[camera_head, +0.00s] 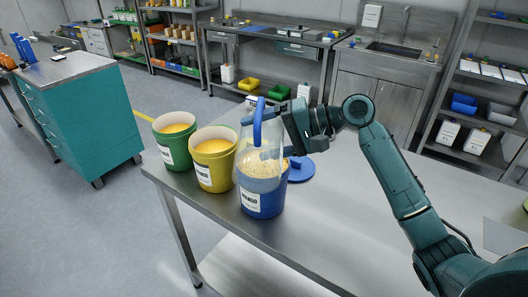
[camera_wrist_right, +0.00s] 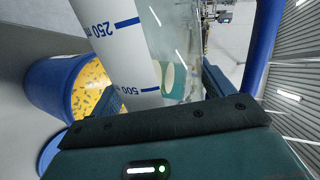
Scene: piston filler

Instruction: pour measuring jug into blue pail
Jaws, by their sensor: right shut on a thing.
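The measuring jug (camera_head: 262,148) is clear, with a blue handle (camera_head: 258,120); blue 250 and 500 marks show on it in the right wrist view (camera_wrist_right: 112,27). My right gripper (camera_head: 290,128) is shut on the jug near its upper part and holds it at the blue pail (camera_head: 262,204). In the head view the jug overlaps the pail's opening, so its exact tilt and lower edge are hard to tell. The pail holds yellow, speckled contents, seen in the right wrist view (camera_wrist_right: 88,88). The jug's own contents are unclear. My left gripper is not in view.
A yellow pail (camera_head: 214,172) and a green pail (camera_head: 176,154) with yellow-orange contents stand left of the blue pail on the steel table (camera_head: 350,220). A blue lid (camera_head: 301,170) lies just behind the blue pail. The table's right part is largely clear.

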